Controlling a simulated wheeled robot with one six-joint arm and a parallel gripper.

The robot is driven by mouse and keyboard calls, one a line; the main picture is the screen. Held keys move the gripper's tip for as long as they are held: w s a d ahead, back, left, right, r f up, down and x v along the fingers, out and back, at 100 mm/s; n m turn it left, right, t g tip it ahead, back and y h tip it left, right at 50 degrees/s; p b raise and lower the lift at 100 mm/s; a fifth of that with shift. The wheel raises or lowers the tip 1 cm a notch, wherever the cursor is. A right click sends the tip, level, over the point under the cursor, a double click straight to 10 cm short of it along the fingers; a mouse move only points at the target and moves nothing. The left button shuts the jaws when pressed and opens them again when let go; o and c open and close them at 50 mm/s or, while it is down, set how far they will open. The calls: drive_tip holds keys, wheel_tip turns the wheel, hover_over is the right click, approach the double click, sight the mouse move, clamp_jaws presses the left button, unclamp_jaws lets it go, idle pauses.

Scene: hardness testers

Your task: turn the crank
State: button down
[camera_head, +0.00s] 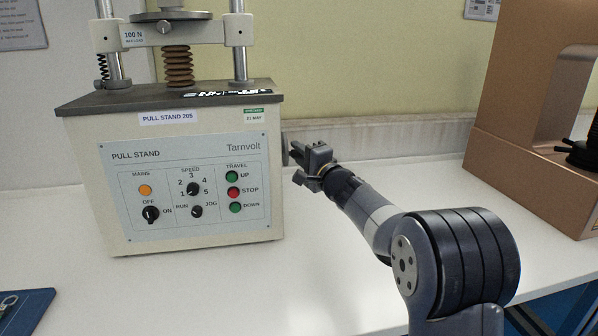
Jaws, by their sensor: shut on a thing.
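The pull stand (190,240) is a cream machine with a grey top, standing on the white bench at the left. The crank (286,151) is at its right side; only a thin dark edge-on part of it shows. My gripper (297,163) reaches in from the right, beside that wall, and is shut on the crank. The fingers hide the grip, and most of the crank is out of sight.
The front panel (187,193) carries knobs and coloured buttons. A copper-coloured machine (510,100) stands at the right. A blue mat (35,305) with a metal item lies at the lower left. The bench (420,170) is clear between the machines.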

drive_tip(key=shift+f+n+t+y+b, duration=0.45)
drive_tip(key=shift+f+t+b, duration=0.2)
drive_tip(key=shift+b, duration=3.55)
drive_tip(key=y+b, duration=0.1)
drive_tip(key=b, duration=0.4)
drive_tip(key=shift+r+n+t, duration=0.1)
drive_tip(key=shift+n+t, duration=0.25)
drive_tip(key=c, duration=1.3)
unclamp_jaws()
drive_tip(key=shift+r, duration=0.1)
drive_tip(key=b+v, duration=0.1)
drive_tip(key=v, duration=0.9)
drive_tip(key=shift+s+d, duration=0.2)
drive_tip(key=shift+d, duration=0.15)
drive_tip(key=shift+p+x, duration=0.35)
drive_tip(key=shift+x, duration=5.05)
drive_tip(key=shift+s, duration=0.1)
